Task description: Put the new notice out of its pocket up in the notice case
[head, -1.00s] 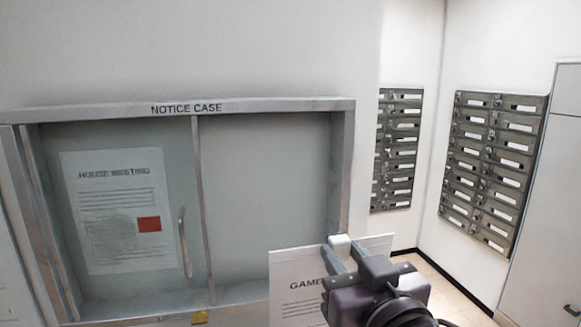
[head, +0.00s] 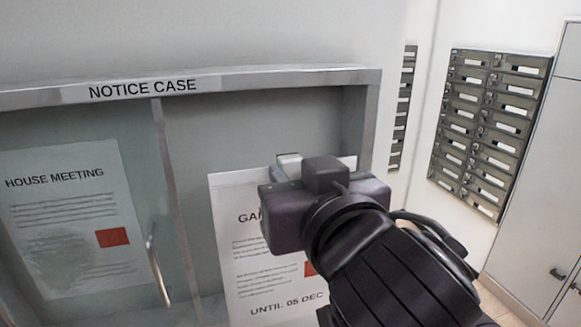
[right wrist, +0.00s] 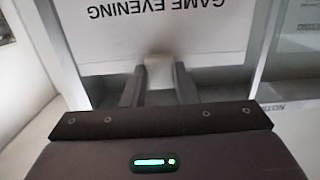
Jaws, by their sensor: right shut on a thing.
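The new notice (head: 240,275), a white sheet reading "GAME..." and "UNTIL 05 DEC" with a red patch, hangs upright from my right gripper (head: 288,168). The gripper is shut on its top edge at a small pale block and hides part of the text. In the right wrist view the notice (right wrist: 150,25) reads "GAME EVENING" upside down. The notice case (head: 270,82) is grey-framed. The sheet overlaps its right half, which looks uncovered; I cannot tell whether the sheet is inside or just in front. My left gripper is not in view.
A "HOUSE MEETING" notice (head: 70,215) with a red patch hangs in the left half, behind what looks like a pane with an upright handle (head: 157,265). The case's right frame post (head: 368,120) stands close to my gripper. Mailboxes (head: 490,130) are on the right wall.

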